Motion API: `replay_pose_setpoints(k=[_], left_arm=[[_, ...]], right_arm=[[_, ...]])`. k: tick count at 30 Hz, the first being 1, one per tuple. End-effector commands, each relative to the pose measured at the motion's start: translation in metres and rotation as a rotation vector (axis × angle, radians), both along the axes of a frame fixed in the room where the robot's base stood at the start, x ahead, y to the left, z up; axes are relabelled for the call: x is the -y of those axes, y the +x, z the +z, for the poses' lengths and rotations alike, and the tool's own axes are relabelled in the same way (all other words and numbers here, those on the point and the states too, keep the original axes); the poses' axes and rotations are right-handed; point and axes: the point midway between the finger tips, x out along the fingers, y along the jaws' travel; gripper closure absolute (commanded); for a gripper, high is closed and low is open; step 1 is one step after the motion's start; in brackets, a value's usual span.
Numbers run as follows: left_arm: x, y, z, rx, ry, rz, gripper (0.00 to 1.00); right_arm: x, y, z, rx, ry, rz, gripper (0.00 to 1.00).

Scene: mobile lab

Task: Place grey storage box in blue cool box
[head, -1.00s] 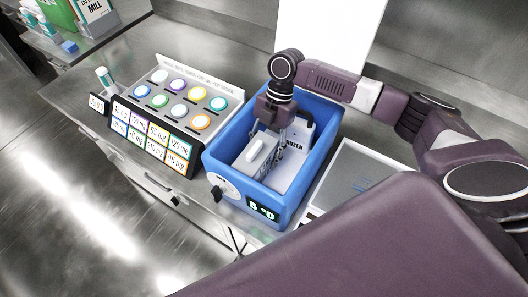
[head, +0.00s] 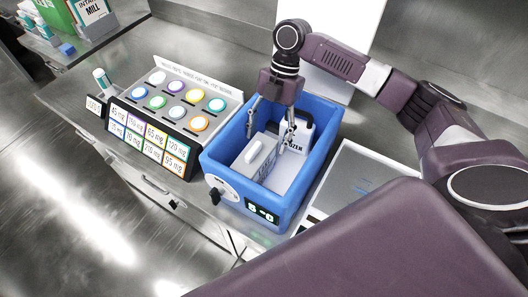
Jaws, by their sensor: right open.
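The blue cool box (head: 222,180) stands open on the steel counter, with a dial and a small display on its front. The grey storage box (head: 254,160), with a pale handle on its lid, sits inside it at the left. My right gripper (head: 270,134) is above the cool box's interior, pointing down, with its fingers spread apart and nothing between them. The fingers hide part of the box's inside. My left gripper is not in view.
A white container marked "FROZEN" (head: 297,132) stands in the back right of the cool box. A rack of coloured discs with dose labels (head: 150,138) is close on the left. A flat grey-screened device (head: 352,181) lies on the right. A white panel (head: 335,40) stands behind.

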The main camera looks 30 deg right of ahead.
Motion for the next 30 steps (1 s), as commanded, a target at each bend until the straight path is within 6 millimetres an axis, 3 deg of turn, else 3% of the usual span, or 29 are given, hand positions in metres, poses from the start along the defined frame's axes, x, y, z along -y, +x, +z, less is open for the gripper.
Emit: replay_pose_setpoints(k=[6,10,30], left_arm=[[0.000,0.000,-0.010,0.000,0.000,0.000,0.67],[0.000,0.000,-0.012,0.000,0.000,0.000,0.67],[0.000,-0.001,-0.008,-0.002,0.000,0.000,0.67]], right_arm=[[0.013,0.009,0.037,0.002,0.001,-0.001,0.38],[0.017,0.011,0.049,0.001,0.000,0.000,0.38],[0.019,0.011,0.057,-0.001,0.001,0.000,0.38]])
